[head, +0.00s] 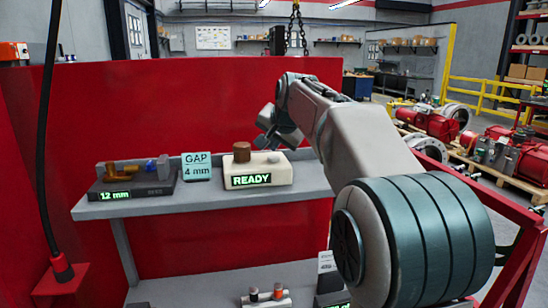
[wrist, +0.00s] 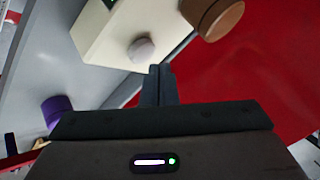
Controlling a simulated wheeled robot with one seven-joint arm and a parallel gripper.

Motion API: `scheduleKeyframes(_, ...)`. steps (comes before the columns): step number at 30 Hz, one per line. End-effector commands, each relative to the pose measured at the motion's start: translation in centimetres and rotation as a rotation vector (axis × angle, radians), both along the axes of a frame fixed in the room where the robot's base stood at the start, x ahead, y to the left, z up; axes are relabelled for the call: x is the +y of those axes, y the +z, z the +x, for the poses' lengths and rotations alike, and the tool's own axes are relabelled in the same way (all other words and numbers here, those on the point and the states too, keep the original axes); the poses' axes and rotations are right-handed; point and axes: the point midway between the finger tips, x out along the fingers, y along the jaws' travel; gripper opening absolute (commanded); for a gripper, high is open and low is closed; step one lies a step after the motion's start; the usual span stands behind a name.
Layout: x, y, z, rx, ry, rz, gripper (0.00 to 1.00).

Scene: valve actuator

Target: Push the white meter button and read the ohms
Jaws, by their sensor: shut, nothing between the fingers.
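The cream meter (head: 258,168) stands on the grey shelf, with a green "READY" on its dark display (head: 251,180). Its white button (head: 275,158) is a small dome on top, to the right of a brown knob (head: 242,152). In the wrist view the white button (wrist: 142,50) sits on the cream box, with the brown knob (wrist: 215,18) to its right. My gripper (wrist: 157,72) is shut and empty, its fingertips just below the button in that view. A small gap shows between them; contact is not seen. In the head view my wrist is behind and above the meter, with the fingertips hidden.
A "GAP 4 mm" card (head: 196,167) and a dark gauge reading "12 mm" (head: 130,190) stand left of the meter on the shelf (head: 225,201). A purple cylinder (wrist: 57,108) shows in the wrist view. A red panel (head: 190,100) rises behind the shelf.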

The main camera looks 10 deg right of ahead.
Motion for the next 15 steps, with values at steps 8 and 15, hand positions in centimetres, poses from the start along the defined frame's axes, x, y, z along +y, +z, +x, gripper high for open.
scheduleKeyframes(8, -0.01, -0.78, -0.02, 0.0, 0.0, 0.0, 0.0)
scheduleKeyframes(15, -0.01, -0.75, -0.01, 0.0, 0.0, 0.0, 0.0)
